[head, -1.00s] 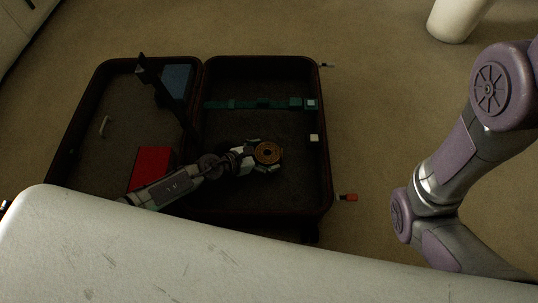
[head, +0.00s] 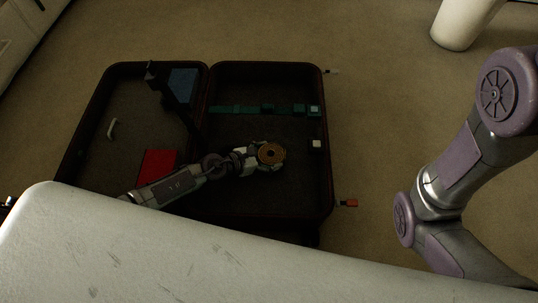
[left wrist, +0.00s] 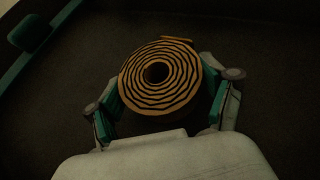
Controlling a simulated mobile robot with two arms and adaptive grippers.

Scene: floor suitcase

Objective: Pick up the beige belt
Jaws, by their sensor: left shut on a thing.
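The beige belt (head: 271,153) is rolled into a tight coil inside the right half of the open suitcase (head: 325,150). In the left wrist view the coiled belt (left wrist: 160,76) shows its spiral top, with a hole in the middle and its loose end at the upper right. My left gripper (head: 266,158) reaches in from the left and is shut on the coil. In the left wrist view its fingers (left wrist: 163,100) press on both sides of the belt. The belt's underside is hidden, so I cannot tell whether it touches the suitcase floor. My right gripper is out of view.
A red item (head: 158,163) and a blue item (head: 181,86) lie in the suitcase's left half. A green strap (head: 245,109) crosses the right half. A small white block (head: 316,144) sits near the right wall. A white cylinder (head: 462,22) stands on the carpet.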

